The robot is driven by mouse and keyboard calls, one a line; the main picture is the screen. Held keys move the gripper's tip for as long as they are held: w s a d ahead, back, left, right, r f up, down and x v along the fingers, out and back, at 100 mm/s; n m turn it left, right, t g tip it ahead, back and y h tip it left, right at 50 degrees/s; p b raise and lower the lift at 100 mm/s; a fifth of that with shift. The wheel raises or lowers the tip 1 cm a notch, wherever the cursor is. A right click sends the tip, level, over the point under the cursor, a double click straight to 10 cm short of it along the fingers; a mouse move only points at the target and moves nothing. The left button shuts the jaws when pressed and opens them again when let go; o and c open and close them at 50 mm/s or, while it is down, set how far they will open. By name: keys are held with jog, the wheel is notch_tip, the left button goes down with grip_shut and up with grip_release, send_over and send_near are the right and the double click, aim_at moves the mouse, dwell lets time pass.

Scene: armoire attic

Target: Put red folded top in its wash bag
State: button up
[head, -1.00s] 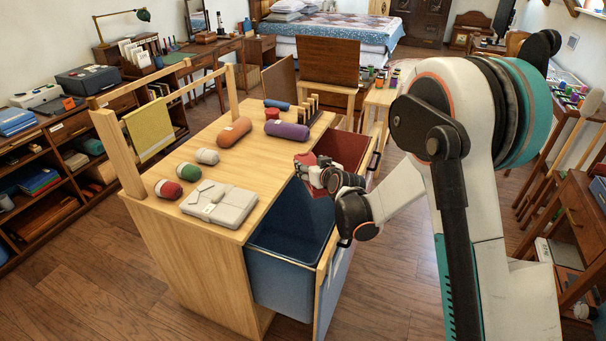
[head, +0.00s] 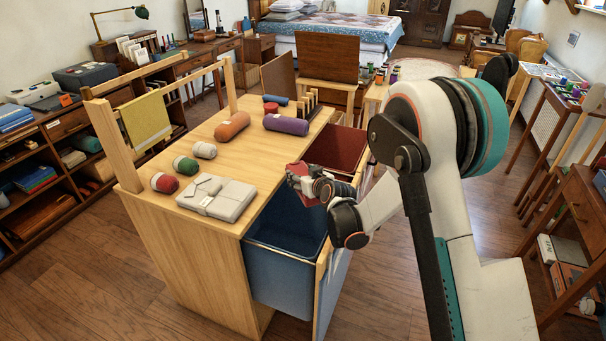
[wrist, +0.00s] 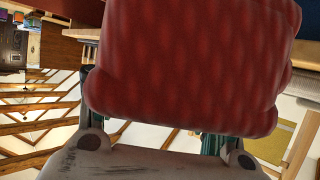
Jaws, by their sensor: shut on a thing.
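My gripper (head: 309,180) is shut on the red folded top (head: 296,170). In the wrist view the red top (wrist: 195,65) fills the upper middle, a padded, rounded bundle between the two fingers. In the head view it is small and partly hidden by the gripper, held above the pulled-out frame at the cabinet's right side. That frame holds a blue bag (head: 283,268), open at the top, nearer me, and a dark red bag (head: 338,147) farther back. The gripper is over the area between the two openings. The bags' insides are only partly seen.
The wooden cabinet top (head: 235,160) carries several rolled bundles, including an orange one (head: 232,126) and a purple one (head: 286,125), and a grey folded item (head: 217,198). A rail with a yellow cloth (head: 146,120) stands at its left. The floor in front is clear.

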jog(key=o, duration=1.4)
jog(key=shift+o, duration=0.2)
jog(key=v, duration=1.2)
jog(key=shift+d, duration=0.1)
